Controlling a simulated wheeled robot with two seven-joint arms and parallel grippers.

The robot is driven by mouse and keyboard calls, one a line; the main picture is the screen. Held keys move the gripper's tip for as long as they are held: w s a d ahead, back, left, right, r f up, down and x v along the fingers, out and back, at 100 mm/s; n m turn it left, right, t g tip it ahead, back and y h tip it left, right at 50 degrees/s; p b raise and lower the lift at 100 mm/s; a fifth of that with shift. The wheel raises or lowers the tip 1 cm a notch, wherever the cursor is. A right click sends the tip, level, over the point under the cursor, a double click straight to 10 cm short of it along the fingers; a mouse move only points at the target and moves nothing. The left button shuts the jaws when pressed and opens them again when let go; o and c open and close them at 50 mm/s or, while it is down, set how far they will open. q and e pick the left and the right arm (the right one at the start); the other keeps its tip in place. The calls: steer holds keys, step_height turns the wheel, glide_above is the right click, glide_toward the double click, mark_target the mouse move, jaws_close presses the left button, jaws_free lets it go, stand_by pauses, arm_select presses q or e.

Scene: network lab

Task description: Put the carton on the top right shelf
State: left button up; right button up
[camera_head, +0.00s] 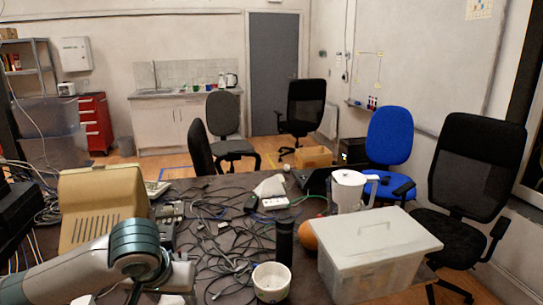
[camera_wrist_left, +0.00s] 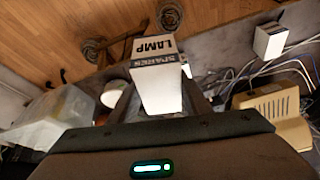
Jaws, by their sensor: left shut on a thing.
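The carton (camera_wrist_left: 160,90) is a white box with a dark printed band reading SPARES LAMP. In the left wrist view it sits between the fingers of my left gripper (camera_wrist_left: 160,98), which is shut on it. Its far end, with the print, points away from the palm. In the head view my left arm comes in at the lower left over the table; the carton cannot be made out there. A metal shelf rack (camera_head: 48,68) stands at the far left back wall, cut off by the frame edge. My right gripper is not in view.
The dark table (camera_head: 225,190) is crowded with tangled cables. A beige monitor (camera_head: 100,205), a white bowl (camera_head: 271,283), a black cylinder (camera_head: 284,240), a jug (camera_head: 347,190) and a lidded plastic bin (camera_head: 365,262) stand on it. Chairs, including a blue one (camera_head: 389,138), stand beyond it.

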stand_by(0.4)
arm_select(q)
steer(key=s+f, duration=0.3)
steer(key=f, duration=1)
steer(key=shift+s+f, duration=0.35)
steer(key=shift+f, duration=0.05)
